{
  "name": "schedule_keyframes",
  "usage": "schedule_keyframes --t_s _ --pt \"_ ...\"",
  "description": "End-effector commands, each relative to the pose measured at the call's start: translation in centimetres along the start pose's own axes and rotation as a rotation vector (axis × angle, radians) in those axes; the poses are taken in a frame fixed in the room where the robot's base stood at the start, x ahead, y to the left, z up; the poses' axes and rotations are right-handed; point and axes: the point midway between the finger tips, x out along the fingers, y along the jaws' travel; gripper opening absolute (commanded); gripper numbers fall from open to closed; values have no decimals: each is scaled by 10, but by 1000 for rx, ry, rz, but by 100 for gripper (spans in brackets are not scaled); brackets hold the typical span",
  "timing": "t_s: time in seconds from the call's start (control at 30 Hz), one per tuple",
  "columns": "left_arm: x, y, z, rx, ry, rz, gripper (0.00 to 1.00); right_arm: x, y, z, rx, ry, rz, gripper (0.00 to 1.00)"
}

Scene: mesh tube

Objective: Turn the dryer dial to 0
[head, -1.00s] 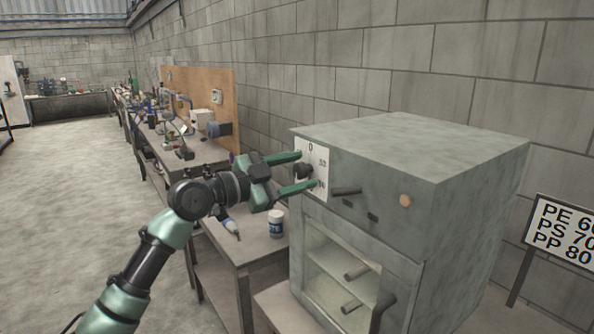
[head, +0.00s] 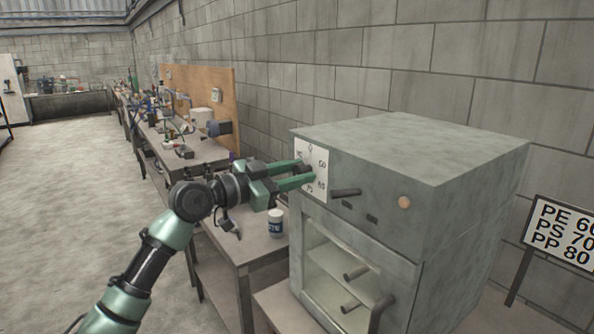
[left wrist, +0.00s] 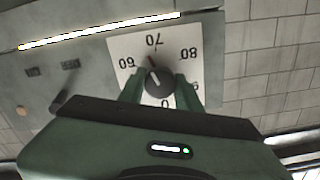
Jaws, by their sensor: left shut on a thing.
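The dryer (head: 400,215) is a grey-green box with a white dial plate (head: 325,184) at the left of its front. The dial (left wrist: 160,81) is a dark round knob in the middle of the plate. In the left wrist view the plate's numbers appear upside down, and a red-and-white pointer mark on the knob points up, close to 70. The plate's 0 is at the bottom there, on the far side from the mark. My left gripper (head: 308,173) is shut on the dial, a green finger on each side. In the head view its fingers hide most of the knob.
A bar handle (head: 346,192) sticks out right of the plate. Below is the dryer's glazed door with more handles. A white jar (head: 276,223) stands on the side table (head: 248,248). A temperature sign (head: 566,233) stands at the right.

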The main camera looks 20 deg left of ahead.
Motion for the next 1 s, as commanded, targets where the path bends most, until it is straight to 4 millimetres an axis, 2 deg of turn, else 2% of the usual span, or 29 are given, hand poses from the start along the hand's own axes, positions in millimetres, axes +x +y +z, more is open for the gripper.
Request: schedule_keyframes --t_s 1.0 --pt "0 -2 -2 -971 -1 -1 0 -56 -2 -6 2 1 -4 0"
